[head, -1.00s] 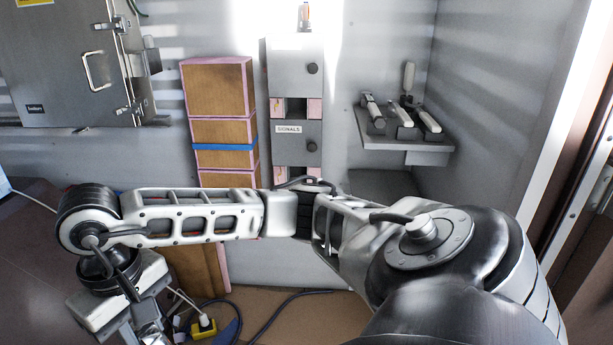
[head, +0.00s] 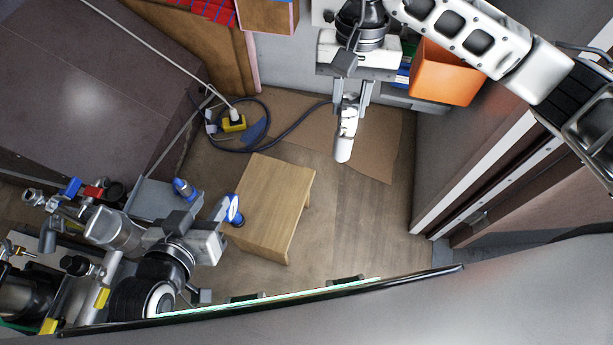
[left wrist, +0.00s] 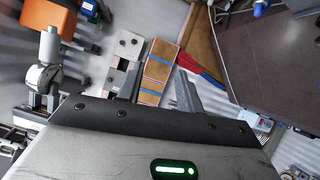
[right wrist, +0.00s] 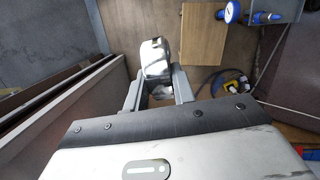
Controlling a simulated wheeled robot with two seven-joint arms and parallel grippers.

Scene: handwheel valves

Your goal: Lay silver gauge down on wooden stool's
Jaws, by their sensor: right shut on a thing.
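The wooden stool (head: 272,205) stands on the floor with a bare top, and part of it shows in the right wrist view (right wrist: 203,38). My right gripper (head: 350,108) is shut on a silver-white, rounded thing, likely the silver gauge (head: 344,144); its shiny end shows in the right wrist view (right wrist: 155,60). No dial is visible on it. It hangs in the air beyond the stool, up and right of it in the head view. My left gripper (head: 204,212) is left of the stool. In the left wrist view its fingers (left wrist: 160,88) are apart with nothing between them.
A blue gauge with a white dial (head: 234,209) is at the stool's left edge; contact is unclear. Another blue device (head: 185,189) is by a grey box. A yellow plug (head: 234,123) and cables lie behind the stool. An orange bin (head: 443,74) is right. Floor right of the stool is clear.

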